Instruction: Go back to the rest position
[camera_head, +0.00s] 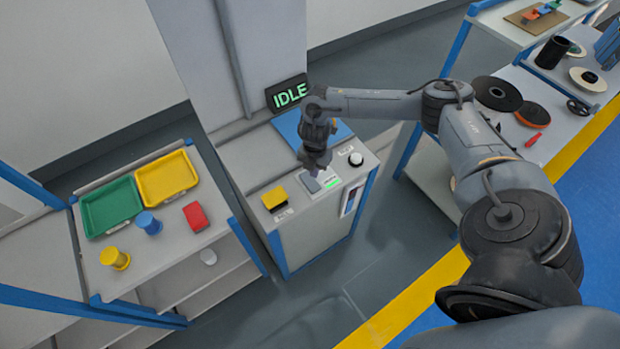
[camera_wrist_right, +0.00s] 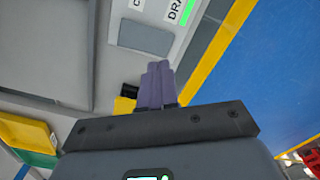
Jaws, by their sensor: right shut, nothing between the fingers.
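My right gripper (camera_head: 314,168) is shut and empty. It hangs above the control panel of the grey machine (camera_head: 312,222), near a grey button or pad (camera_head: 311,185) and a small green-lit display (camera_head: 331,183). In the right wrist view its closed fingers (camera_wrist_right: 155,85) point over the panel, with the grey pad (camera_wrist_right: 146,38) ahead of them. I cannot tell whether the fingertips touch anything. My right arm reaches across from the lower right. My left gripper is not in view.
The machine has a yellow button (camera_head: 274,197), a round knob (camera_head: 356,159) and an IDLE sign (camera_head: 287,94). A shelf at left holds a green tray (camera_head: 110,208), a yellow tray (camera_head: 167,177), spools and a red block (camera_head: 196,216). A bench at right holds discs and a black cylinder (camera_head: 552,52).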

